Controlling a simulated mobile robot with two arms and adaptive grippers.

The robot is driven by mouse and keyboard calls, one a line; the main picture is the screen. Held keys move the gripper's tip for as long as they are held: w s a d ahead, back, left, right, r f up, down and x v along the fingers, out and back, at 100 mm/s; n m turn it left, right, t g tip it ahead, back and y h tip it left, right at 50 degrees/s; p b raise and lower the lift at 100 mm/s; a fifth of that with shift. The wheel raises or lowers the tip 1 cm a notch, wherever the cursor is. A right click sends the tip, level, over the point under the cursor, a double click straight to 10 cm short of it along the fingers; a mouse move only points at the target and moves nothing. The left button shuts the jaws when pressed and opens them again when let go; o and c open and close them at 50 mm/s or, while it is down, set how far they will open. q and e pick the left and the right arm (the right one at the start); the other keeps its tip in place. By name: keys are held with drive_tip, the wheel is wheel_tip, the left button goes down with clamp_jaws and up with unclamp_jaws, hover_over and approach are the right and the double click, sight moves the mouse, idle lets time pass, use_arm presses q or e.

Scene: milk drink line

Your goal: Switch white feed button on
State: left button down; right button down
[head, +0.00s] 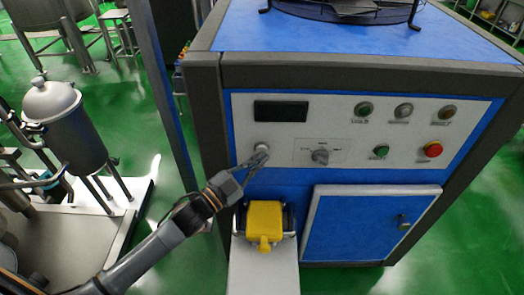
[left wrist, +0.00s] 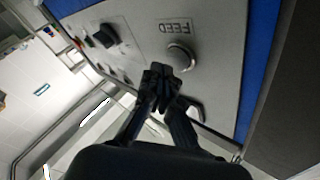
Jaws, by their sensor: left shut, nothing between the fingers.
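The white feed button (head: 261,147) is a small round knob at the left of the machine's light panel. In the left wrist view the silver-rimmed feed button (left wrist: 180,57) sits beside an upside-down FEED label (left wrist: 174,27). My left gripper (head: 258,160) is shut and empty, with its fingertips just below the button and partly in front of it. In the left wrist view my left gripper (left wrist: 160,78) has its closed tips close beside the button. I cannot tell whether they touch it. My right gripper is not in view.
The panel also has a dark display (head: 281,111), a rotary switch (head: 320,156), a green button (head: 380,152) and a red button (head: 433,149). Below are a yellow pedal-like part (head: 264,223) and a blue door (head: 357,225). A metal tank (head: 62,125) stands at left.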

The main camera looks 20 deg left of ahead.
use_arm(q)
drive_tip(key=shift+w+a, duration=0.1)
drive_tip(key=shift+w, duration=0.35)
idle(0.6)
drive_tip(key=shift+s, duration=0.15)
drive_tip(key=shift+s+d+p, duration=0.25)
drive_tip(key=shift+s+p, duration=0.1)
drive_tip(key=shift+s, duration=0.45)
drive_tip(key=shift+s+d+p, duration=0.3)
drive_tip(key=shift+s+p, duration=0.05)
drive_tip(key=shift+s, duration=0.6)
drive_tip(key=shift+s+d+p, duration=0.25)
drive_tip(key=shift+s+p, duration=0.1)
drive_tip(key=shift+s, duration=0.6)
drive_tip(key=shift+s+d+p, duration=0.3)
drive_tip(key=shift+s+p, duration=0.05)
drive_tip(key=shift+s, duration=0.6)
